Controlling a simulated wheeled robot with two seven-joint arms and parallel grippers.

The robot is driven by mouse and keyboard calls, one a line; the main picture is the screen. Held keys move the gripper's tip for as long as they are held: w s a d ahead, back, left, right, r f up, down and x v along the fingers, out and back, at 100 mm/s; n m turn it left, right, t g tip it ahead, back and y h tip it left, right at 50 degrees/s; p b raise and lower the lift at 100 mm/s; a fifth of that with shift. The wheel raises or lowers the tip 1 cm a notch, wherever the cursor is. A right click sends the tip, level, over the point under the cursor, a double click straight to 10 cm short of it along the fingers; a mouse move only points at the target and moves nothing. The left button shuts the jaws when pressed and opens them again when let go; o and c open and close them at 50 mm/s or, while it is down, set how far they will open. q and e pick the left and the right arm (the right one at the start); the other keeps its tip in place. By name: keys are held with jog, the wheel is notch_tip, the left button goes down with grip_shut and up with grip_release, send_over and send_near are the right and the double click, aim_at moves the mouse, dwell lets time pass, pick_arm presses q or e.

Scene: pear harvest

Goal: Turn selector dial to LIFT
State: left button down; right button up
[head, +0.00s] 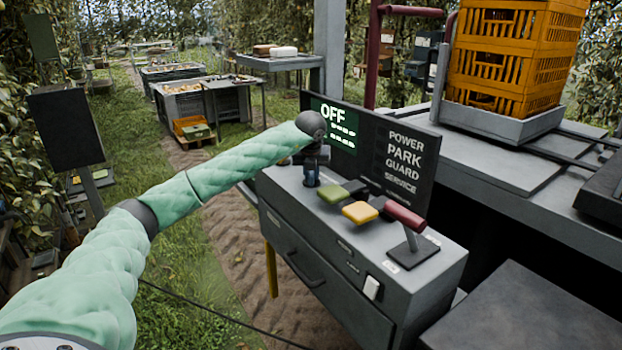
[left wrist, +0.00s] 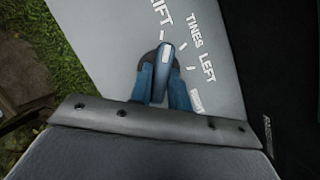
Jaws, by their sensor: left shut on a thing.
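The selector dial (left wrist: 166,54) has a dark body with a white pointer line and shows in the left wrist view. Its pointer points up the picture, close to the tick under the partly cut-off LIFT label (left wrist: 161,12). The labels TINES, LEFT and RIGHT lie to the right around it. My left gripper (left wrist: 165,76) has its blue fingers on both sides of the dial and is shut on it. In the head view my left gripper (head: 311,172) points down at the far left end of the grey console (head: 340,235) and hides the dial. My right gripper is not in view.
A dark display board (head: 385,150) behind the dial reads OFF. A green lever (head: 333,194), a yellow lever (head: 360,212) and a red-handled lever (head: 405,216) stand to the right of my gripper. Orange crates (head: 510,55) are stacked at the back right.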

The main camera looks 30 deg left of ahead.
pick_arm(q)
jog(key=shift+n+b, duration=0.5)
jog(key=shift+n, duration=0.2)
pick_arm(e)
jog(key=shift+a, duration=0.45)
pick_arm(q)
jog(key=shift+r, duration=0.1)
jog(key=c, duration=1.3)
grip_release()
jog(key=b+v, duration=0.2)
jog(key=v, duration=0.5)
jog(key=shift+w+d, duration=0.15)
jog(key=shift+w, duration=0.05)
jog(key=shift+s+r, duration=0.1)
jog(key=shift+r, duration=0.25)
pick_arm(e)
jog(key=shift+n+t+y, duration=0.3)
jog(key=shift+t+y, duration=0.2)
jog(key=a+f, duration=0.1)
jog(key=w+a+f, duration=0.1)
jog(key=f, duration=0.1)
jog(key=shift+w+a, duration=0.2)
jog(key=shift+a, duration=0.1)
